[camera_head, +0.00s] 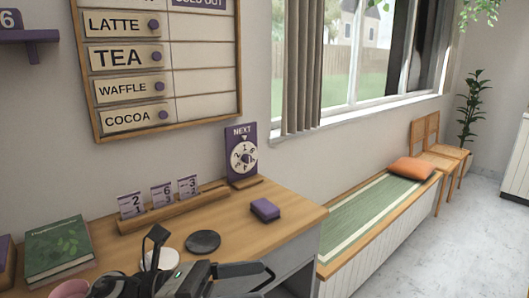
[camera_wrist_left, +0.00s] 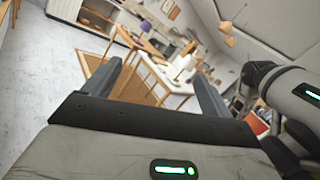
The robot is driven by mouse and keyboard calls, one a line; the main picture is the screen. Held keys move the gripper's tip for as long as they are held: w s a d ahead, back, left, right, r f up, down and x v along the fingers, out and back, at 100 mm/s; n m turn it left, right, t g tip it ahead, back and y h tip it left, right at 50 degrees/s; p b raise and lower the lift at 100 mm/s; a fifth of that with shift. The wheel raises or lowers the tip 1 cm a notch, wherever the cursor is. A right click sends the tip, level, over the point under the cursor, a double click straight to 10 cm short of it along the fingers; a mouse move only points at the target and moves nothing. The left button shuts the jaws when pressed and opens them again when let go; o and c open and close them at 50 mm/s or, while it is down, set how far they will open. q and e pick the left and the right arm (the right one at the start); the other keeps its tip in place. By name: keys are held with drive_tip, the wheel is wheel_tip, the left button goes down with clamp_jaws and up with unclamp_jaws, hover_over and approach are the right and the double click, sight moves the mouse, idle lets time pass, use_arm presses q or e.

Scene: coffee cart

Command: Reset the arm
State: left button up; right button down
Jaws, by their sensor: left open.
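My left gripper (camera_wrist_left: 155,72) is open in the left wrist view, with its two dark fingers wide apart and nothing between them. That view looks out across the room, and no object is near the fingers. In the head view, dark parts of one of my arms show at the bottom edge, in front of the wooden counter (camera_head: 290,212). I cannot tell which arm they belong to. A pale arm link of mine shows at the right of the left wrist view. I do not make out my right gripper's fingers.
On the counter are a green book (camera_head: 58,250), a wooden card rack (camera_head: 172,210), a dial sign marked NEXT (camera_head: 242,152), a purple block (camera_head: 265,210) and a black disc (camera_head: 203,242). A pink cup (camera_head: 70,289) is near the front. A cushioned bench (camera_head: 375,215) stands right.

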use_arm(q)
drive_tip(key=w+a+f+n+t+y, duration=0.1)
drive_tip(key=a+f+n+t+y, duration=0.3)
drive_tip(key=n, duration=0.7)
drive_tip(key=a+f+n+t+y, duration=0.1)
drive_tip(key=f+n+t+y, duration=0.4)
drive_tip(key=n, duration=0.7)
drive_tip(key=w+a+f+n+t+y, duration=0.1)
drive_tip(key=a+f+n+t+y, duration=0.35)
drive_tip(key=n, duration=0.65)
drive_tip(key=s+a+f+n+g+y, duration=0.1)
drive_tip(key=s+f+n+g, duration=0.1)
drive_tip(key=s+f+n, duration=0.3)
drive_tip(key=s+a+f+n+g+y, duration=0.1)
drive_tip(key=s+f+n+g+y, duration=0.1)
drive_tip(key=s+f+n, duration=0.4)
wheel_tip(320, 180, down, 5)
drive_tip(key=shift+s+r+n, duration=0.1)
drive_tip(key=shift+s+n, duration=0.2)
drive_tip(key=shift+n, duration=0.3)
drive_tip(key=shift+g, duration=0.25)
